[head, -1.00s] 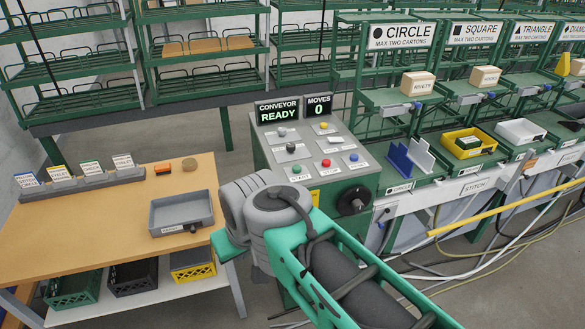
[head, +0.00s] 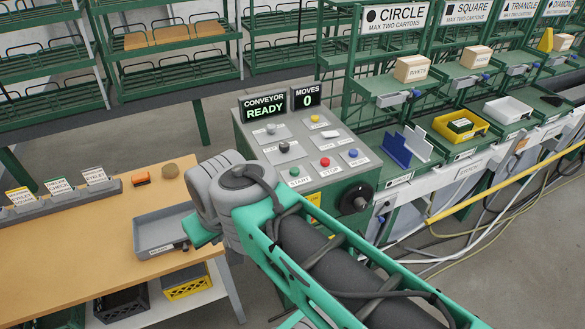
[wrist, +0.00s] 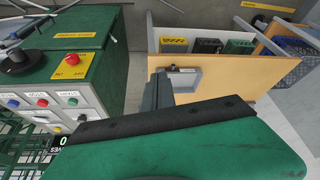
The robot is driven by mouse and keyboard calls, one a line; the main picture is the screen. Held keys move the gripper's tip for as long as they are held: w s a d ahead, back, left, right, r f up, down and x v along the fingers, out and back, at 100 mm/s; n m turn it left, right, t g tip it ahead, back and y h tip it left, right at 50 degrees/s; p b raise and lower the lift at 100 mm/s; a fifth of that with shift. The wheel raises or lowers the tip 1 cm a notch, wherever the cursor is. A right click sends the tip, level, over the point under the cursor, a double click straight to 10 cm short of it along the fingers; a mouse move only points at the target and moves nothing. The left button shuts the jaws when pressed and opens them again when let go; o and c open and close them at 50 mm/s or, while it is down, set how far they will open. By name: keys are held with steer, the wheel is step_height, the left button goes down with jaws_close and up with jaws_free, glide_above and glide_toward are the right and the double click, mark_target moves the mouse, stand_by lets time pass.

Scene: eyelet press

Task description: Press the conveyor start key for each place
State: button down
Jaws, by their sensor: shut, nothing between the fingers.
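The grey control panel (head: 330,150) stands at the centre of the head view. Its green key marked START (head: 294,171) sits at the front left, beside the red STOP key (head: 325,162) and blue RESET key (head: 352,153). The conveyor display (head: 273,107) reads READY and the moves display (head: 306,95) reads 0. My gripper (wrist: 160,92) is shut and empty in the wrist view, with the table beyond it. The panel's green key also shows there (wrist: 73,101), left of the gripper and apart from it.
A wooden table (head: 90,235) with a grey tray (head: 163,247) is at left. Green stations under shape signs, including CIRCLE (head: 397,18), run along the right with cartons and bins. A black crank knob (head: 355,198) juts from the panel's front. A yellow rail (head: 510,178) crosses at right.

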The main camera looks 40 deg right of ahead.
steer(key=w+d+m+t+b, duration=0.1)
steer(key=w+d+m, duration=0.2)
steer(key=w+d, duration=0.45)
steer(key=m+t+h+b, duration=0.2)
steer(key=m+t, duration=0.1)
steer(key=m, duration=0.5)
glide_above(296, 172)
steer(key=shift+d+f, duration=0.1)
steer(key=shift+f, duration=0.75)
step_height(296, 172, down, 9)
steer(key=b, duration=0.6)
steer(key=shift+r, duration=0.1)
steer(key=shift+f+b, duration=0.4)
